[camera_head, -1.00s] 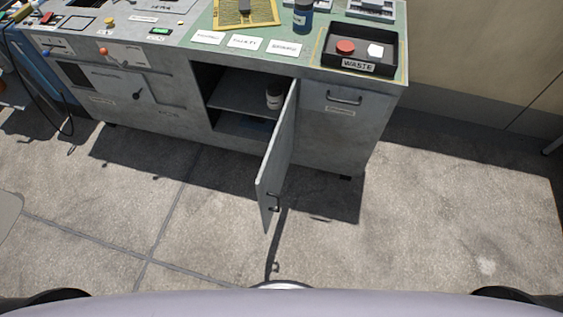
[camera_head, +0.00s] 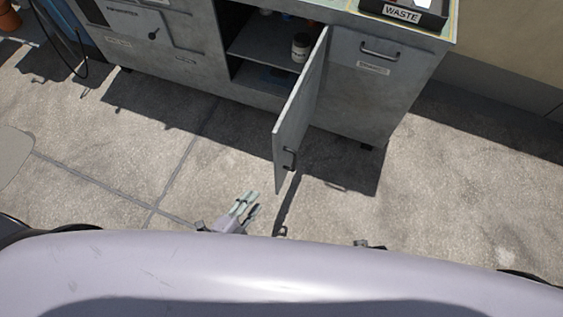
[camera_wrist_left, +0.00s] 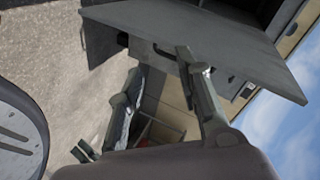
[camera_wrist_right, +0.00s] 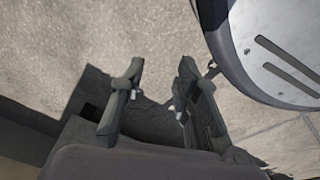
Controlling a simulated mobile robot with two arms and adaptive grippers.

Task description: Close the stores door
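The stores door (camera_head: 303,108) is a grey panel on the cabinet (camera_head: 360,110). It stands wide open, swung out towards me, with a dark handle (camera_head: 289,159) near its free edge. In the left wrist view the door (camera_wrist_left: 205,35) spans the top, just beyond the fingers. My left gripper (camera_head: 247,204) is open and empty, to the left of and nearer me than the door's free edge in the head view. It also shows in the left wrist view (camera_wrist_left: 160,65). My right gripper (camera_wrist_right: 162,65) is open and empty over bare floor.
Inside the open compartment a small jar (camera_head: 300,47) stands on a shelf (camera_head: 262,45). A closed front with its own handle (camera_head: 380,50) is right of the door. A waste tray (camera_head: 402,14) sits on top. Concrete floor (camera_head: 200,165) before the cabinet is clear.

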